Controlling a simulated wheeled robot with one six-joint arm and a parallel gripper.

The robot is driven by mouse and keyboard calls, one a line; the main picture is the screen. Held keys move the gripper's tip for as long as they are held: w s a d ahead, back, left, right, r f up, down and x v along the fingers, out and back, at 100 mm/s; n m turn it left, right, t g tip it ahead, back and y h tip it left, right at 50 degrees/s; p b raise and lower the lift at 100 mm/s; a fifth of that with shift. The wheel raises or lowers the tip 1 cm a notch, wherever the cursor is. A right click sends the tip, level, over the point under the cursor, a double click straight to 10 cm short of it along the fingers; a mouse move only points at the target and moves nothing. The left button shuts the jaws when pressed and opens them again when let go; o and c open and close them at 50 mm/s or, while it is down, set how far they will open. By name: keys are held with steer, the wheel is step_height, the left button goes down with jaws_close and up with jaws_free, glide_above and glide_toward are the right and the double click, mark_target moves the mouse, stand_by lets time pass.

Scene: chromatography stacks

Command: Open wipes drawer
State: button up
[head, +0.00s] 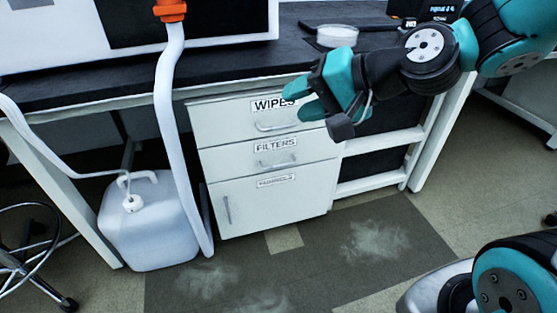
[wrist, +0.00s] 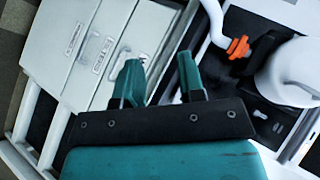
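The wipes drawer (head: 228,124) is the top white front of the cabinet under the bench, with a "WIPES" label and a bar handle (head: 278,126). It looks closed, flush with the drawer below. My gripper (head: 302,98) is in front of and above the drawer's right part, covering the end of its label. In the wrist view my gripper (wrist: 160,80) has its two teal fingers apart, with nothing seen between them. The white cabinet fronts lie to the left there, and the left finger covers part of the top drawer. The handle appears outside the fingers.
Below are the filters drawer (head: 228,159) and a door (head: 250,205) with a vertical handle. A white jug (head: 150,225) and a pale hose (head: 170,130) stand left of the cabinet. The dark bench top (head: 90,88) overhangs, bearing a clear dish (head: 337,37). Floor in front is open.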

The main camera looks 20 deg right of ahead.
steer(key=w+d+f+m+t+b, duration=0.2)
steer(key=f+m+b, duration=0.1)
steer(key=f+b, duration=0.25)
steer(key=w+d+f+m+t+b, duration=0.2)
steer(key=w+d+f+b, duration=0.1)
steer(key=f+b, duration=0.25)
steer(key=m+t+h+b, duration=0.3)
steer(key=m+b, duration=0.2)
glide_toward(281, 128)
steer(key=shift+n, duration=0.3)
steer(key=p+x, duration=0.6)
steer(key=x, duration=0.3)
steer(key=shift+w+a+p, duration=0.15)
steer(key=shift+w+p, duration=0.1)
steer(key=shift+p, duration=0.05)
steer(key=shift+w+a+f, duration=0.2)
steer(key=shift+w, duration=0.35)
jaws_close()
